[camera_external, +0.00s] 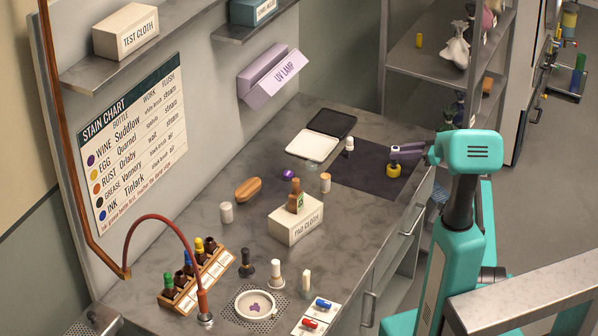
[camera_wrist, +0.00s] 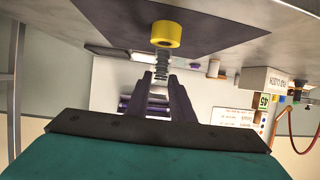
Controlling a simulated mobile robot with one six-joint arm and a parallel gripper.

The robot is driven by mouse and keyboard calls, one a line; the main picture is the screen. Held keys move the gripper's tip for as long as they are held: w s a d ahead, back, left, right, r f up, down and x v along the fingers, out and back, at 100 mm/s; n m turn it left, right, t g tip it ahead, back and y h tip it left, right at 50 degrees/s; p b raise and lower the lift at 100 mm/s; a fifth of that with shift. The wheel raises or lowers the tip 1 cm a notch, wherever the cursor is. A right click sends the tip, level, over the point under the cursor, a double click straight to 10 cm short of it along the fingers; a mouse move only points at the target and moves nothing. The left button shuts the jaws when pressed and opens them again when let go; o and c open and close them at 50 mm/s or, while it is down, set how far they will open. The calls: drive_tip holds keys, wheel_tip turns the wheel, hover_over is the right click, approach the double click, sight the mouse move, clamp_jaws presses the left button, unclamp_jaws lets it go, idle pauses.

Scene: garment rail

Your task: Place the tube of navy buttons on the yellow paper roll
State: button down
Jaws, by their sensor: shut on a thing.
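The yellow paper roll (camera_external: 393,171) stands on the dark mat, just below my gripper's fingertips. It also shows at the top of the wrist view (camera_wrist: 166,34), where the scene appears upside down. My gripper (camera_external: 397,152) has purple fingers and reaches in from the right above the roll. In the wrist view my gripper (camera_wrist: 161,80) is shut on the tube of navy buttons (camera_wrist: 161,68), a small ribbed grey-dark piece between the fingertips. The tube lines up with the roll and its end meets the roll's edge in the picture. I cannot tell whether they touch. The fingers hide most of it outside.
The dark mat (camera_external: 345,176) has bare room left of the roll. A white-topped spool (camera_external: 349,146) stands behind the roll. The white pad (camera_external: 311,145), a tan jar (camera_external: 325,183) and the pad cloth box (camera_external: 295,220) are farther left. Shelves (camera_external: 430,66) rise behind.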

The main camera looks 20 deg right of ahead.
drive_tip(key=shift+f, duration=0.3)
drive_tip(key=shift+f, duration=0.2)
drive_tip(key=c, duration=1.5)
unclamp_jaws()
drive_tip(key=shift+c, duration=0.2)
drive_tip(key=shift+r, duration=0.25)
drive_tip(key=shift+s+d, duration=0.2)
drive_tip(key=shift+d, duration=0.05)
drive_tip(key=b+v, duration=0.2)
drive_tip(key=v, duration=0.9)
drive_tip(key=shift+r, duration=0.2)
drive_tip(key=shift+s, duration=0.1)
